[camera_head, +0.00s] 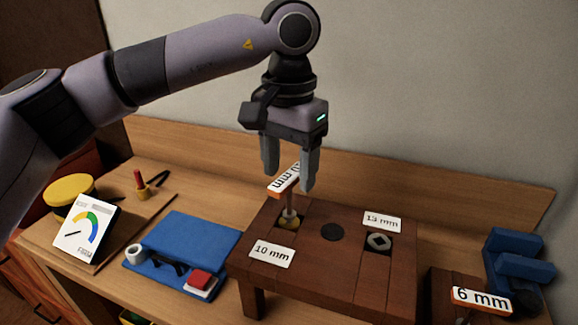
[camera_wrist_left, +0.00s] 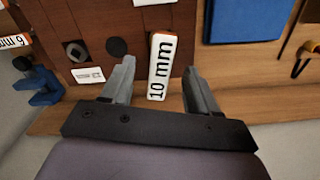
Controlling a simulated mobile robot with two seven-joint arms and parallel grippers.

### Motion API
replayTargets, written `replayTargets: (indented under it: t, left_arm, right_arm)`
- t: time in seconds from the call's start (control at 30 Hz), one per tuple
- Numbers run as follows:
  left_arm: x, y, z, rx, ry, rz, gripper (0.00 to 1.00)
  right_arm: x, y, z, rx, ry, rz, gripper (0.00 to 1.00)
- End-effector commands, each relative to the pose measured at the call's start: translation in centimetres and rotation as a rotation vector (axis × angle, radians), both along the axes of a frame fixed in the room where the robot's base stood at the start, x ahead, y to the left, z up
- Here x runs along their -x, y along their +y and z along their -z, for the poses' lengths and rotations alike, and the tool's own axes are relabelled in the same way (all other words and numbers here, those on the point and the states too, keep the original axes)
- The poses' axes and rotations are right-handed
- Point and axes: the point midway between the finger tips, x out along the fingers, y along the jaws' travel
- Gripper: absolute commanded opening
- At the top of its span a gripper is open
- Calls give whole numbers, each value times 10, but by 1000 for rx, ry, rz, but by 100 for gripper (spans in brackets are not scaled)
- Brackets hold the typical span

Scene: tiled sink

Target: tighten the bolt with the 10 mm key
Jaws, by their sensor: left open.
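The 10 mm key (camera_head: 285,180), with an orange-edged white label on top, stands upright with its foot at the brass-coloured bolt (camera_head: 289,222) in the wooden block (camera_head: 330,268). A "10 mm" tag (camera_head: 271,254) lies in front of that bolt. My left gripper (camera_head: 288,183) is open and points down over the key, with its fingertips on either side of the label. In the left wrist view the label (camera_wrist_left: 160,65) shows between the two open fingers, with gaps on both sides. My right gripper is not in view.
A grey 13 mm nut (camera_head: 379,241) and a dark round spot (camera_head: 332,232) are to the right on the block. A 6 mm key (camera_head: 482,299) and a blue clamp (camera_head: 520,265) stand at the far right.

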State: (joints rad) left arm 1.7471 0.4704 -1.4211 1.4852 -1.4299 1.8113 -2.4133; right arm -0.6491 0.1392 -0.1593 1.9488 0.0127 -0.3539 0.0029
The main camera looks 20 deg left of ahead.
Motion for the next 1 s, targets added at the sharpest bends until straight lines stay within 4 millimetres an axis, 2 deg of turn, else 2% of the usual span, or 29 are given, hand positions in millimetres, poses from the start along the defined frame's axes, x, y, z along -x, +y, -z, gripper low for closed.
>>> replayTargets:
  t: [0.23, 0.5, 1.0]
  left_arm:
    - [0, 0, -22, 0, 0, 1, 60]
    - [0, 0, -40, 0, -1, 1, 60]
    - [0, 0, -42, 0, 0, 1, 60]
  right_arm:
    - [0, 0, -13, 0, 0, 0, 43]
    - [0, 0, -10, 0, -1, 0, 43]
    - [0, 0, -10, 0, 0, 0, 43]
